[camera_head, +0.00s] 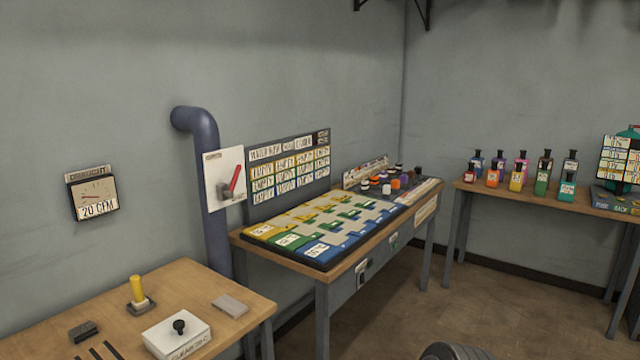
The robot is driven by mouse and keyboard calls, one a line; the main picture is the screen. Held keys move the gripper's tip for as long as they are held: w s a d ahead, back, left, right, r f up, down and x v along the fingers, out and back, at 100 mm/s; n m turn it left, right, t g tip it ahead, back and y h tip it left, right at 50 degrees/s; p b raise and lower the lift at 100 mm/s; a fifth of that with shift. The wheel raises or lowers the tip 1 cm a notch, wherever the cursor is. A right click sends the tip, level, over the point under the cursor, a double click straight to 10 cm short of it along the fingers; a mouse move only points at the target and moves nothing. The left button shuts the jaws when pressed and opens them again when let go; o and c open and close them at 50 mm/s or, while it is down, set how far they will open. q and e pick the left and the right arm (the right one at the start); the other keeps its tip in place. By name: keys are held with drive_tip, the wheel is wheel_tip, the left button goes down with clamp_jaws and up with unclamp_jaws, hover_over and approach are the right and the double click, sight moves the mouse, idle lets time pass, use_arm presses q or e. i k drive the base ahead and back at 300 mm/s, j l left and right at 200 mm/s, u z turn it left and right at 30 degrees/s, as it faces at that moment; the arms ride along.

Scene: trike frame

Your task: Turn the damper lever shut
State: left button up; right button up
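The damper lever (235,180) is a red handle on a white plate (212,176). The plate is fixed to a blue-grey pipe (217,250) that rises along the left wall and bends into it. The lever tilts up and slightly to the right from a grey pivot near the plate's lower middle. The small lettering on the plate is too small to read. Neither of my grippers shows in the head view.
A draught gauge (94,196) reading "20 CFM" hangs left of the pipe. A wooden table (190,285) with a white box stands front left. A workbench (345,270) with a coloured board stands right of the pipe. Bottles stand on a table (540,205) at right. Open floor lies between.

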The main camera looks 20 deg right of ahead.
sight(229, 193)
drive_tip(key=i+l+z, duration=0.2)
drive_tip(key=i, duration=0.25)
drive_tip(key=i+l+z, duration=0.2)
drive_tip(key=i, duration=0.2)
